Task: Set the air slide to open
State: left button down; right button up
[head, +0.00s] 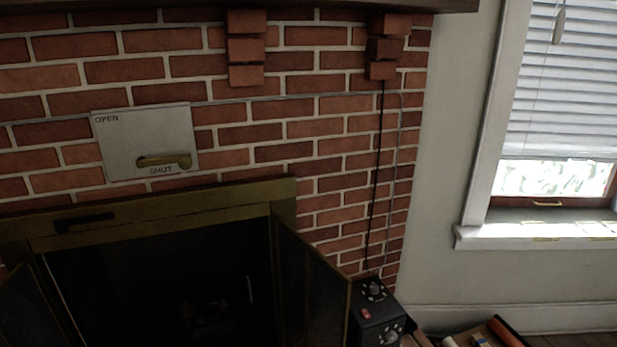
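The air slide is a light grey plate (123,138) on the brick wall above the fireplace. It is marked OPEN at its upper left and SHUT at its lower middle. A brass-coloured handle (165,161) lies nearly level on the plate, just above the word SHUT, with its knob end at the right. Neither of my grippers shows in the head view.
Below the plate is the fireplace frame (160,207), with a dark handle (84,222) and glass doors (312,290) standing open. A black box with knobs (378,318) stands at the lower right. A window (555,110) is at the right.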

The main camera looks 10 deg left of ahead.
aim_at(62, 226)
jog(key=u, duration=1.6)
